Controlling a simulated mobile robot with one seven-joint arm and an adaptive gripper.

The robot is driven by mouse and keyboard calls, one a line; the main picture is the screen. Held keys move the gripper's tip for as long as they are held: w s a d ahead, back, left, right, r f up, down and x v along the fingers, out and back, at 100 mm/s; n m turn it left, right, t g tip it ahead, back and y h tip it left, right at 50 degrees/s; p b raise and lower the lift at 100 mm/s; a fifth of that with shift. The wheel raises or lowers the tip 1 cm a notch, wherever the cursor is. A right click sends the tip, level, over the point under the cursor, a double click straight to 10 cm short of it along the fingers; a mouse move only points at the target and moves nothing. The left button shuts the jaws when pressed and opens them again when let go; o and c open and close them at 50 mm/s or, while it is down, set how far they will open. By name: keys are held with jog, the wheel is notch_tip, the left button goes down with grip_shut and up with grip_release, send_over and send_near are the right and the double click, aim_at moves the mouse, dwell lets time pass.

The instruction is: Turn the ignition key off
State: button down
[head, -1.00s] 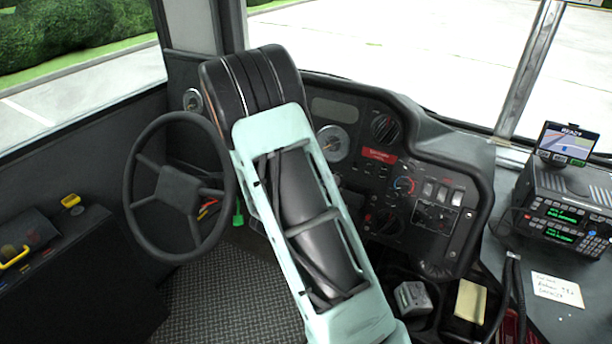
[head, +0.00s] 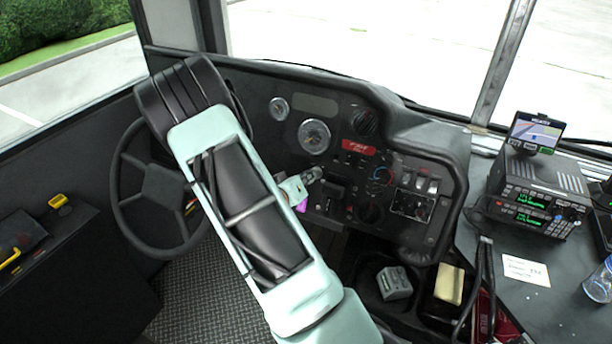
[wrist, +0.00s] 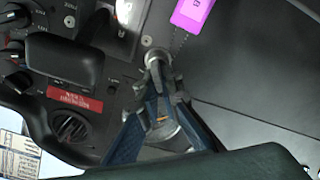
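The ignition key is mostly hidden at my fingertips; what shows of it is a small grey metal piece (wrist: 157,57) at the dashboard panel in the wrist view. A chain runs from there to a purple tag (wrist: 193,12), which also shows in the head view (head: 301,204) just below my gripper. My gripper (head: 316,174) is at the dash panel right of the steering wheel. In the wrist view its two fingers (wrist: 164,82) converge and look closed around the key, though the exact contact is hard to see.
The steering wheel (head: 160,190) stands left of my arm. A black protruding housing (wrist: 65,58) and a red label (wrist: 75,97) are close to the fingers in the wrist view. Knobs and switches (head: 415,205) fill the panel to the right. A radio unit (head: 540,200) sits on the right-hand counter.

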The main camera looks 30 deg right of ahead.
jog(key=c, duration=2.1)
grip_release()
jog(key=v, duration=1.2)
jog(key=shift+w, duration=0.1)
